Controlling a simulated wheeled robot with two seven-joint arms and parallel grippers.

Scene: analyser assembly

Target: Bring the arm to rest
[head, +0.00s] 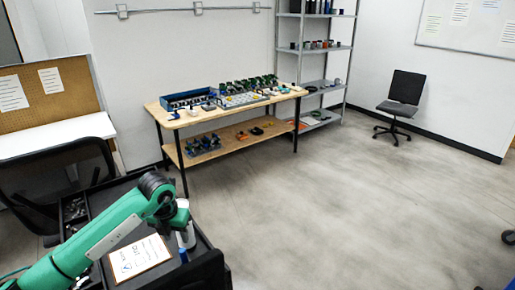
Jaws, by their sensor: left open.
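My left arm, green with dark joints, comes in from the lower left over a black cart (212,266). My left gripper (185,240) points down over the cart's right part, beside a paper card (138,258). Its fingers are small and partly hidden by the wrist, and I see nothing held in them. I cannot tell whether the fingertips touch the cart top. My right gripper and right arm are not in view.
A wooden workbench (170,117) with parts and a blue bin (187,99) stands at the back. Behind it are metal shelves (325,50). A dark office chair (402,95) stands at right, a black mesh chair (60,180) at left.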

